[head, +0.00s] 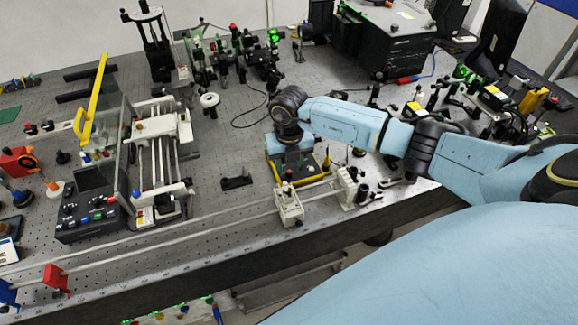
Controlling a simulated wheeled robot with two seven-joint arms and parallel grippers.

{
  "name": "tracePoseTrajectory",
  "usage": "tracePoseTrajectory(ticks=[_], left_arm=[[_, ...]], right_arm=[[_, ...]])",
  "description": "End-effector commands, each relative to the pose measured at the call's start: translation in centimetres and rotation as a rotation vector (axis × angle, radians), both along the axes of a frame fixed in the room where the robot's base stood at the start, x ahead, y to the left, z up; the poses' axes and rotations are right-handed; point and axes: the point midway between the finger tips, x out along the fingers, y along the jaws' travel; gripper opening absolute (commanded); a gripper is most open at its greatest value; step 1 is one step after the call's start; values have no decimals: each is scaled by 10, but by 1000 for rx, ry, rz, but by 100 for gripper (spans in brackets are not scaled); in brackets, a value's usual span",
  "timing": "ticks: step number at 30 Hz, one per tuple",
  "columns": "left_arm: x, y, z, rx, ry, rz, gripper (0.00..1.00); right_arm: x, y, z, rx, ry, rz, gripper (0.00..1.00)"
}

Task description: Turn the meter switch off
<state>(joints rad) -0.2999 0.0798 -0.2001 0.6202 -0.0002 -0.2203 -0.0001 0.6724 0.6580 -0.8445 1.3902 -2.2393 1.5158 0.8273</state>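A low, dark device with a yellow edge (312,179), which looks like the meter, lies on the bench near its front edge, at the middle of the head view. My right arm comes in from the right and bends down over it. My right gripper (291,160) points down at this device, very close above it or touching it; I cannot tell which. Its fingers are too small and hidden to tell open from shut. The switch and its position cannot be made out. My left gripper is not in view.
A white carriage (289,207) on a long rail stands just in front of the device. A dark console with a screen (95,205) and a yellow-handled frame stand at the left. Optics crowd the back and right.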

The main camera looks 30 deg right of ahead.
Motion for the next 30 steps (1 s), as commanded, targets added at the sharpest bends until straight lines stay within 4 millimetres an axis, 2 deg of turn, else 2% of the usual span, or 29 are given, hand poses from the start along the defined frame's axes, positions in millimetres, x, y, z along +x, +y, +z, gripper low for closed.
tracePoseTrajectory(ticks=[6,14,23,30], left_arm=[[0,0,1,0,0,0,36],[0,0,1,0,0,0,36],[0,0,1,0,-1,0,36],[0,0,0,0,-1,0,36]], right_arm=[[0,0,-16,0,-1,1,39],[0,0,-17,1,-1,1,39],[0,0,-17,1,-1,0,2],[1,0,-17,0,-2,9,0]])
